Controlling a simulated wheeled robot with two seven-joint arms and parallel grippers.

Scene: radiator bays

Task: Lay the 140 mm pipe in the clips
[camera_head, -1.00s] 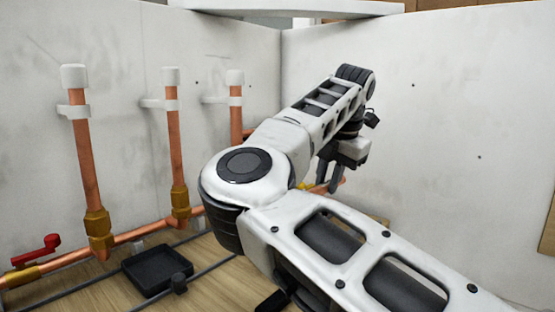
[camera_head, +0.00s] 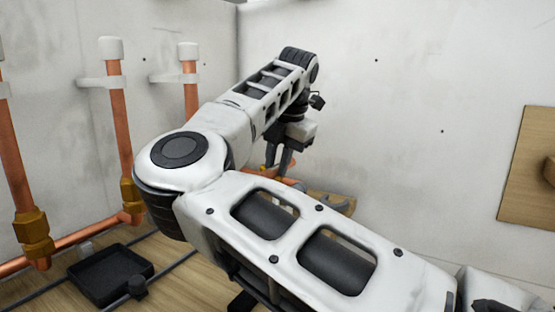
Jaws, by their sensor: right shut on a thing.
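My right gripper (camera_head: 279,168) is in the middle of the view, pointing down, partly hidden behind my own forearm. It is shut on a copper-coloured piece, which looks like the pipe (camera_head: 286,167); only a short bit shows, so its length cannot be told. Just beyond and to the right, low down, is a wooden piece with grey curved parts (camera_head: 338,206) that may be clips, mostly hidden by my arm. My left gripper is not in view.
Copper risers (camera_head: 122,150) with white caps stand at left, held by white wall clips (camera_head: 98,82). Brass fittings (camera_head: 33,232) join them to a low pipe. A black tray (camera_head: 108,275) lies on the wooden floor. A wooden panel (camera_head: 520,170) is on the right wall.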

